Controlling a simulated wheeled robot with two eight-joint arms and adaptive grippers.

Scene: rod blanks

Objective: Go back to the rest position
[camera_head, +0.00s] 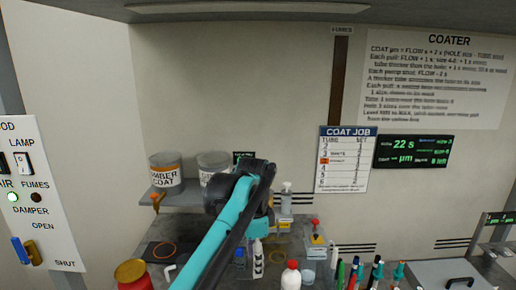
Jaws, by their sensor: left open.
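My left arm rises from the bottom centre, and its left gripper (264,220) is over the back of the bench, in front of the shelf. The arm's own dark links partly hide the gripper, and its fingertips are hard to make out. It is open, and I see nothing held in it. My right gripper is out of view.
Two labelled cans, the amber coat can (165,172) and a grey can (212,163), stand on a shelf (183,199). Bottles, including a red-capped one (291,277), and several colour-topped pens (377,270) crowd the bench. A lidded box (440,274) is at right.

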